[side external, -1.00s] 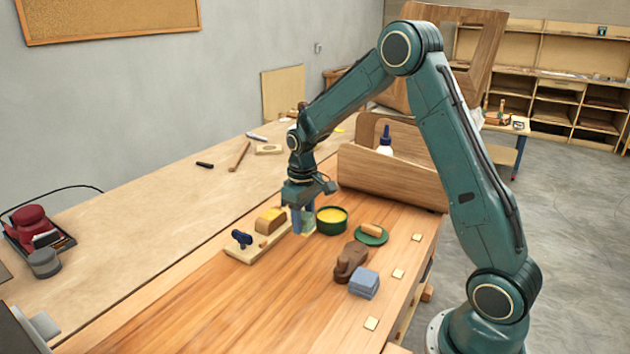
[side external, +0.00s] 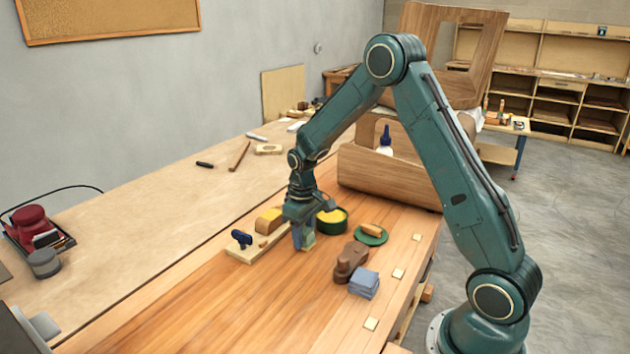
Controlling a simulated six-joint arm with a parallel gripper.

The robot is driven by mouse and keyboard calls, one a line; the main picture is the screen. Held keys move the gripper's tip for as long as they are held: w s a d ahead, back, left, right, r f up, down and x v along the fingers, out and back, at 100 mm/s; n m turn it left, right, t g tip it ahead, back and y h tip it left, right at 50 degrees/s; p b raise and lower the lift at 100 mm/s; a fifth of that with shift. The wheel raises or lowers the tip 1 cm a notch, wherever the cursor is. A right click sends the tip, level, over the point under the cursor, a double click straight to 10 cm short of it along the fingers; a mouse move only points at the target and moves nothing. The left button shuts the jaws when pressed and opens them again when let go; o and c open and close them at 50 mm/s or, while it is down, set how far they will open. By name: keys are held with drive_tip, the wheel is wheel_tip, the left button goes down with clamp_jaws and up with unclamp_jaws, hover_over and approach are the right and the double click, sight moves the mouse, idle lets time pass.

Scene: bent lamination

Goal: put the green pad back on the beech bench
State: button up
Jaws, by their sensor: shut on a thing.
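The pad is partly covered by the fingers. It is low, close to the bench top, in front of the green tin with yellow contents (side external: 333,222). I cannot tell whether its underside touches the wood. The pad looks upright between the fingers.
To the right are a green dish (side external: 371,236), a brown wooden plane (side external: 350,262) and folded blue cloths (side external: 364,284). The bench's front left is clear.

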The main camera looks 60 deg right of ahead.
sight(304, 230)
drive_tip(key=shift+f, duration=0.15)
drive_tip(key=o, duration=0.9)
drive_tip(key=shift+r, duration=6.2)
drive_tip(key=shift+r, duration=0.1)
